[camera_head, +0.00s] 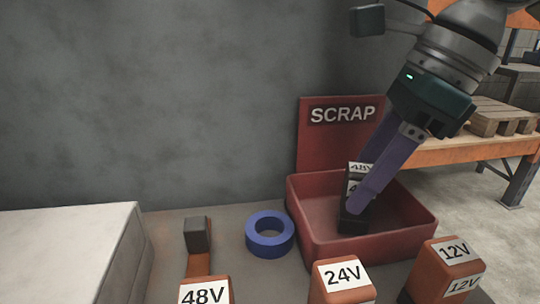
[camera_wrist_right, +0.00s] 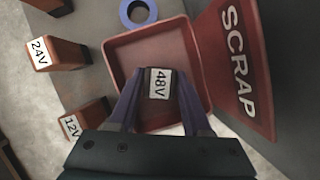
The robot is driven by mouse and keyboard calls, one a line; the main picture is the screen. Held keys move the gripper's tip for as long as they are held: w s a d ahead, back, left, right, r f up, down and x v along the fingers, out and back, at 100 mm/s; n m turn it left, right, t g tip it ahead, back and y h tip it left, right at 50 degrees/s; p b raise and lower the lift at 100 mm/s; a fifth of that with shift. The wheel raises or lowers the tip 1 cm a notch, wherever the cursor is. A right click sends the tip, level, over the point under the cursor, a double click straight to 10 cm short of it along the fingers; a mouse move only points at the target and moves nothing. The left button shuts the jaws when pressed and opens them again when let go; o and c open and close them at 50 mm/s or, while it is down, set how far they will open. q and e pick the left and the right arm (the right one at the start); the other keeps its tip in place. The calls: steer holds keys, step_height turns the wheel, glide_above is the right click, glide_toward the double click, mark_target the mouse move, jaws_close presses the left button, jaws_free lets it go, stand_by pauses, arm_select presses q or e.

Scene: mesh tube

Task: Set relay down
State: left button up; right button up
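A black relay with white 48V labels (camera_head: 353,214) is inside the red scrap bin (camera_head: 312,238), low and close to the bin floor. I cannot tell whether it touches the floor. My right gripper (camera_head: 362,190) reaches down into the bin from the upper right, with its purple fingers on either side of the relay. In the right wrist view the relay's 48V label (camera_wrist_right: 159,84) faces the camera between the two fingers (camera_wrist_right: 159,92), which look shut on its body. The bin (camera_wrist_right: 122,52) surrounds it. My left gripper is not in view.
A red SCRAP sign (camera_head: 340,115) stands behind the bin. A blue ring (camera_head: 250,238) lies left of it. Orange 48V (camera_head: 204,291), 24V (camera_head: 342,282) and 12V (camera_head: 447,268) blocks stand in front. A pale box (camera_head: 65,255) is at the left.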

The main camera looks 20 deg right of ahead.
steer(key=o, duration=0.3)
steer(key=shift+r+p, duration=0.3)
steer(key=p+v, duration=0.1)
steer(key=v, duration=1)
steer(key=shift+d+r, duration=0.15)
steer(key=shift+r, duration=0.2)
